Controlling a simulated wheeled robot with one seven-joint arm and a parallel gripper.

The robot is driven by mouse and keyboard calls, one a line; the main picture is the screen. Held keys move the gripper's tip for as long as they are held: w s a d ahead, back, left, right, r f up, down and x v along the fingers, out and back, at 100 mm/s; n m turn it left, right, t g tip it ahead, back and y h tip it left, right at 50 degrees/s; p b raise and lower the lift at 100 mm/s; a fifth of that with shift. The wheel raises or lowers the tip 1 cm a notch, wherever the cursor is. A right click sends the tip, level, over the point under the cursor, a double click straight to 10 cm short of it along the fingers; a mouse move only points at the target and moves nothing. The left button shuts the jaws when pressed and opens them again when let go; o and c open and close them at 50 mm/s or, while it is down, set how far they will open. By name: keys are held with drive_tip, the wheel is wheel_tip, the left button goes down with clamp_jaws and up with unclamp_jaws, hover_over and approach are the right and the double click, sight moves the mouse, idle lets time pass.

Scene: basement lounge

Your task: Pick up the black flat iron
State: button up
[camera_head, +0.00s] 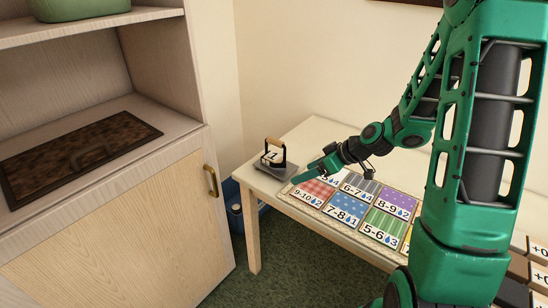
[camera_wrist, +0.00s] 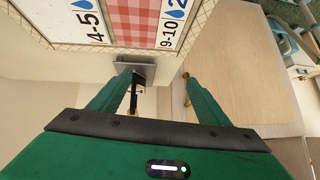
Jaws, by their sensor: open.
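The black flat iron (camera_head: 268,168) stands upright near the left end of the pale table (camera_head: 313,130). It has a flat grey base, a dark frame and a wooden grip on top. My gripper (camera_head: 305,174) is low over the table, just right of the iron. In the wrist view, the iron (camera_wrist: 134,72) shows beyond and partly between the fingers of my open gripper (camera_wrist: 157,75), nearer the left finger. Nothing is held. I cannot tell whether a finger touches the iron.
An illustrated board (camera_head: 354,205) with colored number panels lies on the table beneath my arm. A wooden cabinet (camera_head: 120,225) with a brass handle stands left of the table, with a brown case (camera_head: 75,150) on its shelf. A blue container (camera_head: 233,208) sits between them.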

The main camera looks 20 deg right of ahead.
sight(277, 157)
drive_tip(key=w+t, duration=0.1)
drive_tip(key=w, duration=0.1)
drive_tip(key=w+f+t+y, duration=0.1)
drive_tip(key=w, duration=0.1)
drive_tip(key=w+a+t, duration=0.1)
drive_tip(key=w, duration=0.2)
drive_tip(key=shift+f+t+y, duration=0.3)
drive_tip(key=shift+f, duration=0.05)
drive_tip(key=shift+w+d+t, duration=0.1)
drive_tip(key=shift+w+t, duration=0.3)
drive_tip(key=shift+w, duration=0.3)
drive_tip(key=x, duration=1)
drive_tip(key=shift+w, duration=0.55)
drive_tip(key=c, duration=1.5)
drive_tip(key=shift+r, duration=0.1)
clamp_jaws()
drive_tip(key=shift+r, duration=0.1)
